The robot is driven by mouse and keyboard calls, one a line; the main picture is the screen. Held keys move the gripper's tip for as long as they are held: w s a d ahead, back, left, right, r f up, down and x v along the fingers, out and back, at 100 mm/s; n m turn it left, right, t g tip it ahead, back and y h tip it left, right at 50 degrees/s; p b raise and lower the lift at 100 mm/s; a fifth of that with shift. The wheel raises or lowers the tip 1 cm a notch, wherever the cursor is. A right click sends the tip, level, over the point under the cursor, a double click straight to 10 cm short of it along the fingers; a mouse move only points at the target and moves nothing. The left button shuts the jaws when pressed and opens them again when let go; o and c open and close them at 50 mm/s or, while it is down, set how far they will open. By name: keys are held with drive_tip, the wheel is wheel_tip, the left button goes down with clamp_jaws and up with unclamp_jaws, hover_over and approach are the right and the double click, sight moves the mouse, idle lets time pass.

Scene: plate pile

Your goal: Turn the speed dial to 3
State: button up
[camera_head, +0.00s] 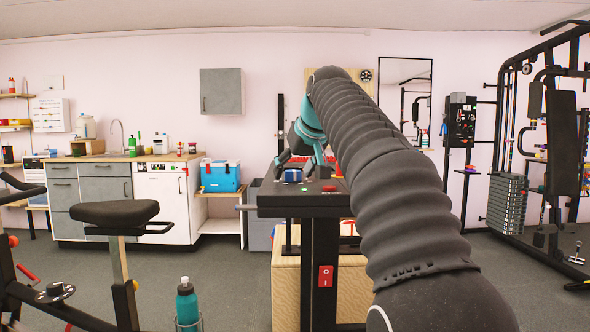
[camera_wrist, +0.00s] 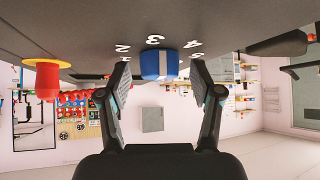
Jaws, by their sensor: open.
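The speed dial (camera_wrist: 152,66) is a blue knob with a white stripe, on a dark console face in the wrist view. White numbers lie around it; the 3 (camera_wrist: 155,39) is just behind the knob, with a 2 (camera_wrist: 122,48) to its left. The stripe sits right of the knob's middle; its exact setting is hard to tell. My gripper (camera_wrist: 159,78) is open, one finger on each side of the dial, with visible gaps. In the head view my gripper (camera_head: 305,155) is above the blue dial (camera_head: 292,175) on the console.
A red button on a yellow base (camera_wrist: 44,78) stands left of the dial in the wrist view. The console (camera_head: 290,198) stands on a dark post with a red switch (camera_head: 326,276). An exercise bike seat (camera_head: 114,213) and a teal bottle (camera_head: 187,302) are to the left.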

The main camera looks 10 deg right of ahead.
drive_tip(key=c, duration=1.1)
drive_tip(key=shift+d+n+y, duration=0.15)
drive_tip(key=shift+n+y, duration=0.55)
drive_tip(key=shift+n, duration=0.2)
drive_tip(key=shift+c, duration=0.2)
drive_tip(key=shift+n+g+y, duration=0.3)
drive_tip(key=shift+n, duration=0.2)
drive_tip(key=o, duration=1.1)
drive_tip(key=shift+o, duration=0.2)
drive_tip(key=v, duration=1.2)
